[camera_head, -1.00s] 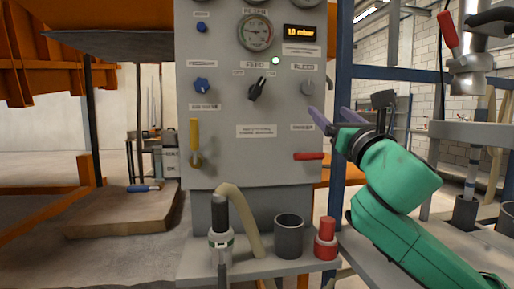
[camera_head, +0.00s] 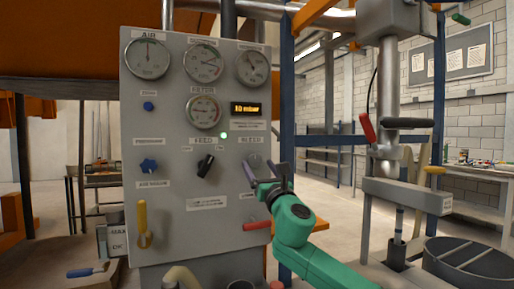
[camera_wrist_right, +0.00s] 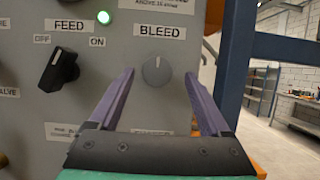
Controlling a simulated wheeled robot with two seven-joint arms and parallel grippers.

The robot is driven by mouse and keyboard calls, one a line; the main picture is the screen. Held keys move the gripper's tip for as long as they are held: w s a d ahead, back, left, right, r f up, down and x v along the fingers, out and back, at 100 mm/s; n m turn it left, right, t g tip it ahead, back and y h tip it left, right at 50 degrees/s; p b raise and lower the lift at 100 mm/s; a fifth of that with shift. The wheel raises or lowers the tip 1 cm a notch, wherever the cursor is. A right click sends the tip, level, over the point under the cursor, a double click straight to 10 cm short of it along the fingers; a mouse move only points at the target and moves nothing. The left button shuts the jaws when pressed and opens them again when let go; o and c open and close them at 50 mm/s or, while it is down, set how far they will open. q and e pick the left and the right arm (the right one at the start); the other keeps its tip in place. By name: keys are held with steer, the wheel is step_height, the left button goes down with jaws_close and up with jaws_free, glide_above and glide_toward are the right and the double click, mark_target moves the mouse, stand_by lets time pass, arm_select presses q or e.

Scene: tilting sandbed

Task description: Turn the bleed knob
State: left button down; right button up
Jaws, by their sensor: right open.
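The bleed knob is a round grey knob (camera_wrist_right: 156,71) with a pale mark, under the "BLEED" label on the grey panel (camera_wrist_right: 45,105). In the head view the knob (camera_head: 254,161) is partly covered by my right gripper (camera_head: 262,168). In the right wrist view my right gripper (camera_wrist_right: 166,84) is open, with its two purple fingers apart. The knob appears between the fingers, towards their tips. No contact shows, and I cannot tell the exact gap to the panel. My left gripper is not in view.
The black feed switch (camera_head: 206,165) is left of the bleed knob, below a lit green lamp (camera_head: 224,135). A blue post (camera_head: 287,100) stands beside the panel's right edge. Gauges and a "1.0 mbar" display (camera_head: 247,109) are above.

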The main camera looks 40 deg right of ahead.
steer(key=shift+w+d+r, duration=0.1)
steer(key=shift+w+r, duration=0.15)
steer(key=shift+w, duration=0.25)
steer(key=shift+w+y, duration=0.2)
steer(key=shift+y, duration=0.1)
steer(key=shift+f, duration=0.1)
jaws_close()
